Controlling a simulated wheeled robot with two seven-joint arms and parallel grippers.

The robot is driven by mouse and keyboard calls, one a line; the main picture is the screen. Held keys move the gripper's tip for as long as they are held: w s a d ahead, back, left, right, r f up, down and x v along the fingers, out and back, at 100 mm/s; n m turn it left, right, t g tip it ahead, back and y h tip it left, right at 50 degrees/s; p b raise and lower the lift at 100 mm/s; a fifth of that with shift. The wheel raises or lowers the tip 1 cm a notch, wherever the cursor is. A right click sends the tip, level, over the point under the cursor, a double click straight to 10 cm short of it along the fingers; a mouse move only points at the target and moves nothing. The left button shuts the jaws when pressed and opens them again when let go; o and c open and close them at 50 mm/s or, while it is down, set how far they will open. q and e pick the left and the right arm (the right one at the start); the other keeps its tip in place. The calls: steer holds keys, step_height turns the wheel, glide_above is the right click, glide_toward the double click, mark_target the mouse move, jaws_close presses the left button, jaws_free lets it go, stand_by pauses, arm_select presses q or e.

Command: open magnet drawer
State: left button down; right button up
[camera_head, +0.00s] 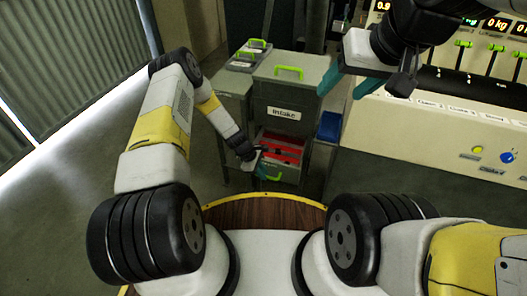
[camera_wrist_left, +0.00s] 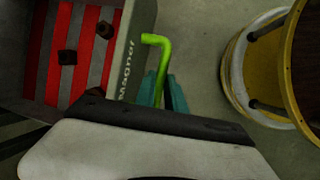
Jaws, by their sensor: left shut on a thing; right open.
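The magnet drawer (camera_head: 276,160) is a grey drawer low in the grey cabinet, pulled out so its red-striped inside shows. In the left wrist view the drawer front (camera_wrist_left: 131,48) carries a partly covered "Magnet" label. Its bright green handle (camera_wrist_left: 160,62) runs between the teal fingers of my left gripper (camera_wrist_left: 163,92), which is shut on it. In the head view my left gripper (camera_head: 262,172) is at the drawer front, beside the green handle (camera_head: 268,177). My right gripper (camera_head: 346,82) is open and empty, up at the right near the control panel.
The cabinet has an "Intake" unit (camera_head: 284,113) with a green handle above the drawer. A blue bin (camera_head: 330,126) sits to its right. A control panel (camera_head: 450,125) with levers and buttons fills the right side. Floor at left is clear.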

arm_select(q)
steer(key=shift+w, duration=0.1)
steer(key=c, duration=1.4)
jaws_free()
steer(key=v, duration=0.7)
steer(key=shift+a+r, duration=0.15)
steer(key=shift+r, duration=0.25)
